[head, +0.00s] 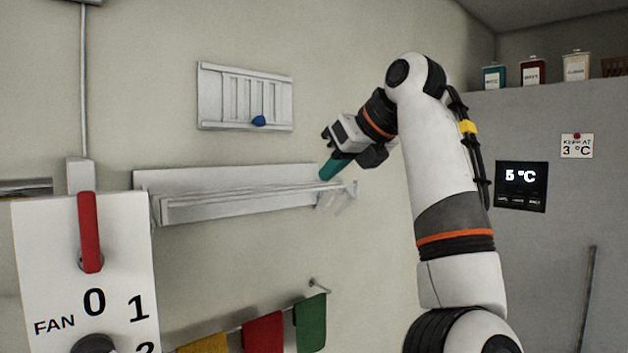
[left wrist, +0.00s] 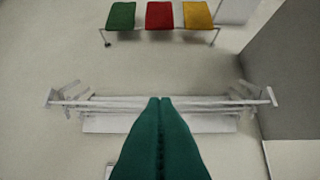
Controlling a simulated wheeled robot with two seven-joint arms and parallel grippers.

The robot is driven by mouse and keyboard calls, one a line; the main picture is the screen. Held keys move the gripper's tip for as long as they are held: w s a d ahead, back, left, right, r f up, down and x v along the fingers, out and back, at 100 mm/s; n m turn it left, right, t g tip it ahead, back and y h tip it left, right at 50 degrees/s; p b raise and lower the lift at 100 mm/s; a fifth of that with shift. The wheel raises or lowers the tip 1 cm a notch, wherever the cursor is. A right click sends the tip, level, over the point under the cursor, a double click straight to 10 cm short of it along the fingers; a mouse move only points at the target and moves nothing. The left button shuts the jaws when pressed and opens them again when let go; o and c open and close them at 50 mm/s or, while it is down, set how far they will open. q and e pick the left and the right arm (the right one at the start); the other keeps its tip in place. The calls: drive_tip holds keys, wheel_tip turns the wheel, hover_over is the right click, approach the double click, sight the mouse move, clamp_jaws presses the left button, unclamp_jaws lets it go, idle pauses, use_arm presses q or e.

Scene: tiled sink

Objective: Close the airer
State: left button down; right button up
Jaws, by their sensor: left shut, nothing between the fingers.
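The airer (head: 235,205) is a white rack on the wall, with a long backboard and thin rails in front of it. Short slanted struts show at its right end. In the left wrist view the airer (left wrist: 100,104) spans the middle, with folded-looking struts at both ends; its rails appear close to the backboard. My left gripper (head: 328,173), with teal fingers, is at the airer's right end in the head view. Its fingers are together and empty (left wrist: 160,100), pointing at the airer's middle in the left wrist view. I cannot tell whether they touch it. My right gripper is not in view.
A white vent (head: 245,97) with a blue knob is above the airer. Yellow, red (head: 263,333) and green (head: 310,323) cloths hang on a rail below. A fan switch panel (head: 50,240) with a red lever is at left. A grey fridge (head: 560,230) stands at right.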

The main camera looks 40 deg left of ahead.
use_arm(q)
drive_tip(key=a+f+p, duration=0.3)
drive_tip(key=a+f, duration=0.1)
drive_tip(key=a, duration=0.7)
drive_tip(key=shift+w+f, duration=0.35)
drive_tip(key=a+p, duration=0.1)
drive_tip(key=a, duration=0.3)
drive_tip(key=shift+w+a+r+p, duration=0.1)
drive_tip(key=shift+a+p, duration=0.15)
drive_tip(key=shift+p, duration=0.1)
